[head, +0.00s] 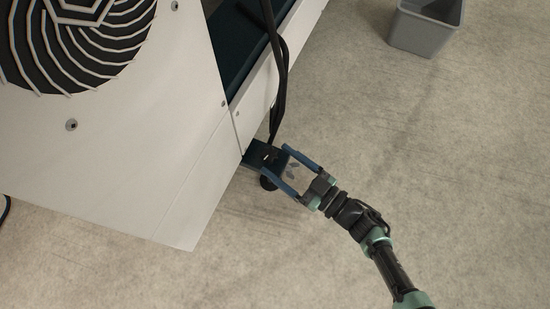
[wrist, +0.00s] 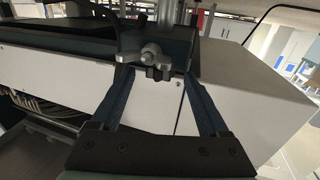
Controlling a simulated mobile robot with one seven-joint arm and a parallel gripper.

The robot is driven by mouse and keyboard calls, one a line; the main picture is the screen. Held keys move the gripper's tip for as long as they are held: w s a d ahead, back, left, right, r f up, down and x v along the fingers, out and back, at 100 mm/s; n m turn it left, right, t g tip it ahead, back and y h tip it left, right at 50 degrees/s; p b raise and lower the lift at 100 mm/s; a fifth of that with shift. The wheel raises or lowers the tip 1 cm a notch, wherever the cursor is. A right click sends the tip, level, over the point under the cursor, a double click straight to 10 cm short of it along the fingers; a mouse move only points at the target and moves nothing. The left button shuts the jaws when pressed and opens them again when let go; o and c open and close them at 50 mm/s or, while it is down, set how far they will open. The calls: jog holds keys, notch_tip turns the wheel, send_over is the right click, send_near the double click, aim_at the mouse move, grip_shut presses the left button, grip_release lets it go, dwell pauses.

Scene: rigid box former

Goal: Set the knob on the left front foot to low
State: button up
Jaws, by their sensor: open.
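The knob (wrist: 157,73) shows in the wrist view as a small dark lobed piece in front of a grey metal fitting (wrist: 150,54) on a dark bracket. My gripper (wrist: 157,78) is open, with one dark blue finger on each side of the knob; I cannot tell whether either touches it. In the head view my gripper (head: 276,157) reaches the dark blue bracket (head: 256,155) at the machine's lower corner.
The white machine housing (head: 150,150) with a round fan grille (head: 75,40) fills the left. Black cables (head: 279,95) hang down to the bracket, close to my fingers. A grey bin (head: 424,32) stands at the upper right. The floor to the right is otherwise clear.

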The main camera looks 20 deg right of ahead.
jog(key=shift+x, duration=1.1)
grip_shut()
